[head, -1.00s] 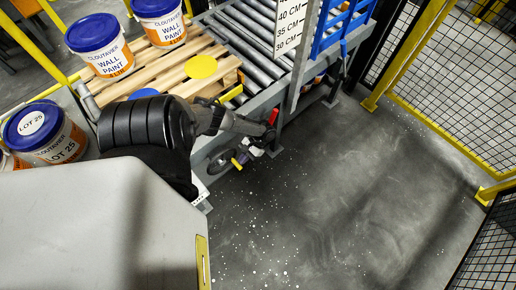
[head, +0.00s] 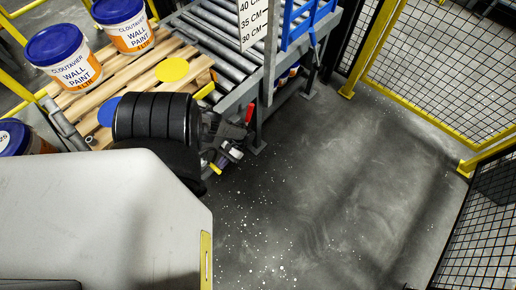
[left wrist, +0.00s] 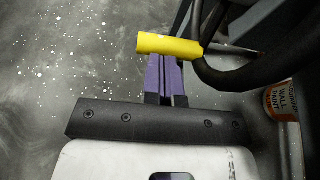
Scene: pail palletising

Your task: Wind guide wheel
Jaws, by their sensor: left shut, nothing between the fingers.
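The guide wheel shows in the left wrist view as a black curved rim (left wrist: 215,80) with a yellow handle (left wrist: 168,45). My left gripper (left wrist: 166,62) has purple fingers, shut and empty. The yellow handle lies across their tips in the picture; I cannot tell whether they touch. In the head view my left gripper (head: 228,155) is small and partly hidden behind my black arm, beside the conveyor's near end. A bit of yellow handle (head: 215,168) shows there, and most of the wheel is hidden. My right gripper is not in view.
Paint pails (head: 62,57) stand on a wooden pallet (head: 125,72) at the upper left. A roller conveyor (head: 220,50) with a red lever (head: 250,112) is behind my gripper. A yellow-framed mesh fence (head: 440,70) bounds the right. The speckled floor (head: 330,200) between is clear.

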